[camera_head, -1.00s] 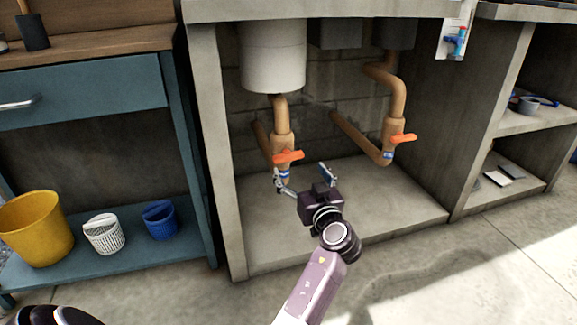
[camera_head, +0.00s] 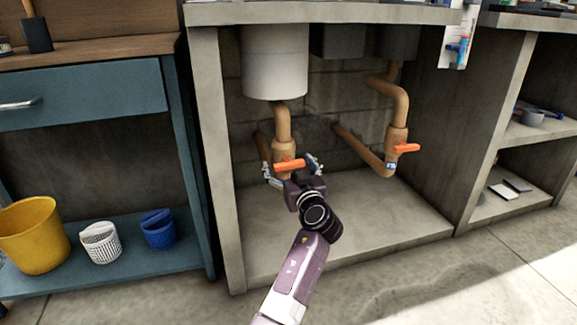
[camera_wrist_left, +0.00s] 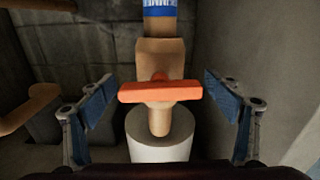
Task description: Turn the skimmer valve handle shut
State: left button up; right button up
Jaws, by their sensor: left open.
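An orange valve handle (camera_head: 290,164) sits on the left copper pipe, below a white cylinder (camera_head: 274,62). The handle lies crosswise to the pipe. My left gripper (camera_head: 291,168) is open, with one finger on each side of this handle. The left wrist view shows the handle (camera_wrist_left: 160,91) between the two spread fingers, with gaps on both sides. A blue label (camera_wrist_left: 160,9) there is cut off and I cannot read it fully. My right gripper is out of view.
The concrete bay's side wall (camera_head: 215,150) stands close left of the left valve. The bay floor (camera_head: 350,220) is clear. A teal bench (camera_head: 80,92) at left holds a yellow bucket (camera_head: 33,236) and two baskets. Shelves (camera_head: 540,133) stand at right.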

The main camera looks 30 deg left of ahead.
aim_at(291, 167)
pick_arm(q)
jog(key=c, duration=1.2)
jog(key=shift+m, duration=0.4)
jog(key=o, duration=1.2)
jog(key=v, duration=0.7)
jog(key=shift+s+d, duration=0.2)
